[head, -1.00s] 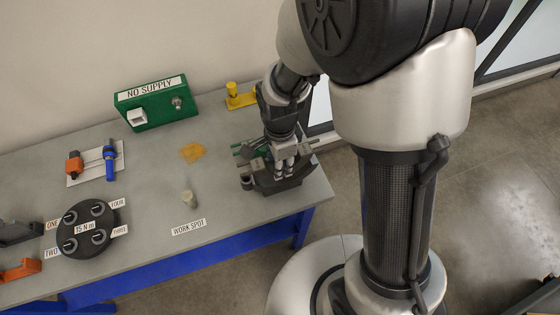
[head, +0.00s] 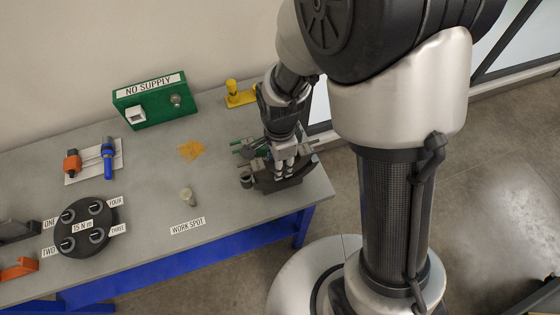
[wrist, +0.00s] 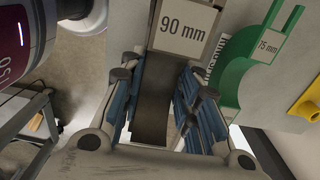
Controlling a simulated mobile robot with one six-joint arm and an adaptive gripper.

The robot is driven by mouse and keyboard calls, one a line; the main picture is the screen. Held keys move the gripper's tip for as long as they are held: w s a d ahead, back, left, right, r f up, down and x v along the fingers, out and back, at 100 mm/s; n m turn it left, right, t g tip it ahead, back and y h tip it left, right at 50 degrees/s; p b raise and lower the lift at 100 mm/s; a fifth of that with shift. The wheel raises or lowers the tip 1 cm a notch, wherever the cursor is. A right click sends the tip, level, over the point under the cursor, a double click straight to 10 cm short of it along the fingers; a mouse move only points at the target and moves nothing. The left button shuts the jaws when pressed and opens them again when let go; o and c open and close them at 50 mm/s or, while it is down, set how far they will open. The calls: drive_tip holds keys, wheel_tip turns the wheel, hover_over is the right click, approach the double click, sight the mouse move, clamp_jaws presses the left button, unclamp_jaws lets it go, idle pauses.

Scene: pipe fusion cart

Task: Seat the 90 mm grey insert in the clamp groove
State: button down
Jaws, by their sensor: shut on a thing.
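The grey insert (wrist: 155,98) shows in the wrist view as a dark plate between my fingers, with a white 90 mm label at its far end. My gripper (wrist: 166,85) is shut on it, with blue-padded fingers on either side. In the head view my gripper (head: 284,168) points down over the dark clamp (head: 279,186) at the right end of the bench. The fingers hide most of the insert there. I cannot tell whether the insert touches the groove.
A green 75 mm insert (wrist: 249,62) is close beside my gripper. A yellow part (head: 238,95) stands behind. A green NO SUPPLY box (head: 153,102), a small grey cylinder (head: 187,197) and a round black holder (head: 84,228) are to the left. The bench around WORK SPOT is mostly clear.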

drive_tip(key=shift+f+b, duration=1.2)
drive_tip(key=shift+f, duration=0.35)
drive_tip(key=c, duration=1.1)
unclamp_jaws()
wheel_tip(320, 180, up, 12)
drive_tip(key=shift+r, duration=0.1)
drive_tip(key=s+d+r+n+t, duration=0.1)
drive_tip(key=s+d+r+n, duration=0.2)
drive_tip(key=s+r+n, duration=0.1)
drive_tip(key=s+d+r+n+t, duration=0.2)
drive_tip(key=s+d+r+n, duration=0.2)
drive_tip(key=s+n, duration=0.1)
drive_tip(key=s+d+r+n+t, duration=0.1)
drive_tip(key=s+d+r+n, duration=0.3)
drive_tip(key=n, duration=0.1)
drive_tip(key=shift+s+d+r+n+t, duration=0.1)
drive_tip(key=shift+s+r+n+t, duration=0.1)
drive_tip(key=shift+r+n+t, duration=0.15)
